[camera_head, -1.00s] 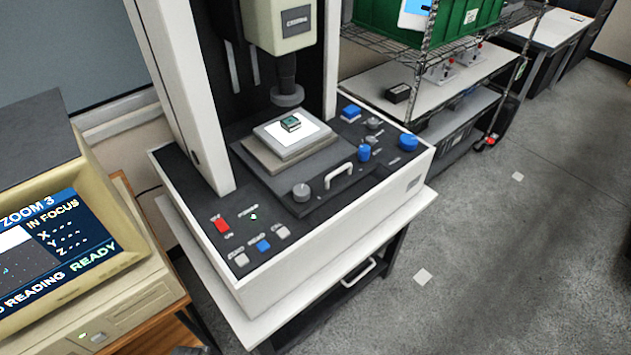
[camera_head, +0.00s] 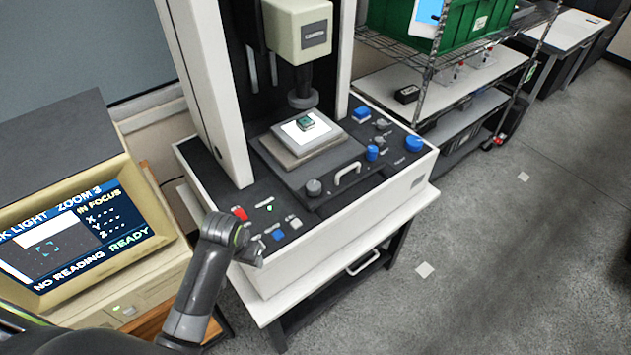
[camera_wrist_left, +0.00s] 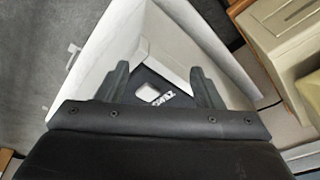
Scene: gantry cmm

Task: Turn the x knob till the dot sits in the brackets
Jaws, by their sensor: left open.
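The measuring machine (camera_head: 320,235) stands in the middle of the head view. Its deck carries a grey knob (camera_head: 314,187) at the front of the stage and blue knobs at the right, one upright (camera_head: 372,153) and one larger (camera_head: 414,144). Their labels are too small to read, so I cannot tell which is x. The monitor (camera_head: 80,235) shows teal brackets on a dark picture; I cannot make out the dot clearly.
A red switch (camera_head: 240,213) and a blue button (camera_head: 277,235) are near the left gripper. The small green part (camera_head: 305,123) lies on the lit stage under the lens. A wire shelf (camera_head: 460,80) stands at the right.

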